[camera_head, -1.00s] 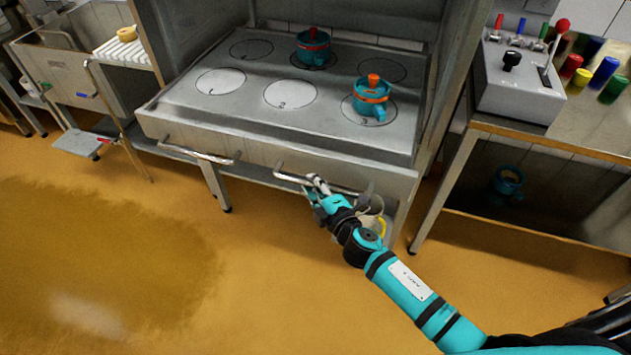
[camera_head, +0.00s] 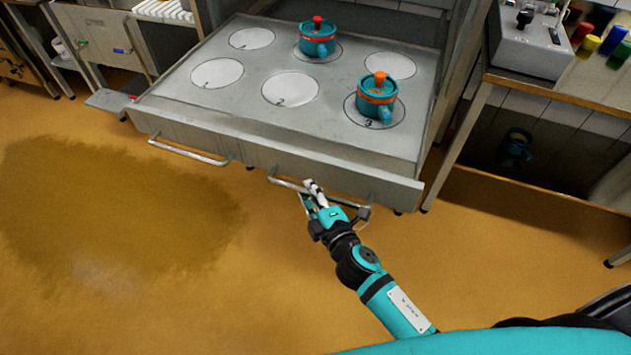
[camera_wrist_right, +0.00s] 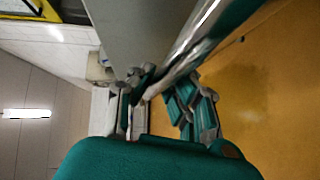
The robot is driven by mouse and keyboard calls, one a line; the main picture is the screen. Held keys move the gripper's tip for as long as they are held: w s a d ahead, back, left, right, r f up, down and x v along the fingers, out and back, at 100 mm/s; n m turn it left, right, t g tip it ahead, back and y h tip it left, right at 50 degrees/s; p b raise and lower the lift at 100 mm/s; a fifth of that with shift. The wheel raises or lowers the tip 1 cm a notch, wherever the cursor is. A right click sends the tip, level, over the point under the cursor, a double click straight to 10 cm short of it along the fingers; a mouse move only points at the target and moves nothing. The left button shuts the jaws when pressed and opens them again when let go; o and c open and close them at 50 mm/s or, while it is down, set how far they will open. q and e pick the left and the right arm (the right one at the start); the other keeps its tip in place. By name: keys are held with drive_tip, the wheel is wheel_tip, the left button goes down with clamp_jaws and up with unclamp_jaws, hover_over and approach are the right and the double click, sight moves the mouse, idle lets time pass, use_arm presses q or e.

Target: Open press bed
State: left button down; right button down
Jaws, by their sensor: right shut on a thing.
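The press bed (camera_head: 225,108) is a grey metal slab with numbered round places, pulled out toward me in the head view. Two bar handles are on its front: a left handle (camera_head: 188,152) and a right handle (camera_head: 290,185). My right gripper (camera_head: 312,190) is shut on the right handle, near its middle. In the right wrist view, the fingers (camera_wrist_right: 160,95) close around the shiny handle bar (camera_wrist_right: 195,45). Two teal moulds stand on the bed, one with a red knob (camera_head: 317,38) at the back and one with an orange knob (camera_head: 377,98) on place 3. My left gripper is not in view.
A control box (camera_head: 527,45) with a lever stands on the right bench, beside several coloured cylinders. Another teal mould (camera_head: 515,145) is under that bench. The floor (camera_head: 215,240) before the bed is clear, with a brown wet-looking patch.

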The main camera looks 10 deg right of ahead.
drive_tip(key=shift+s+a+r, duration=0.2)
drive_tip(key=shift+s+a, duration=0.6)
drive_tip(key=shift+s, duration=0.25)
drive_tip(key=c, duration=1.3)
unclamp_jaws()
drive_tip(key=shift+s, duration=0.1)
drive_tip(key=v, duration=1.2)
drive_tip(key=shift+d+f, duration=0.1)
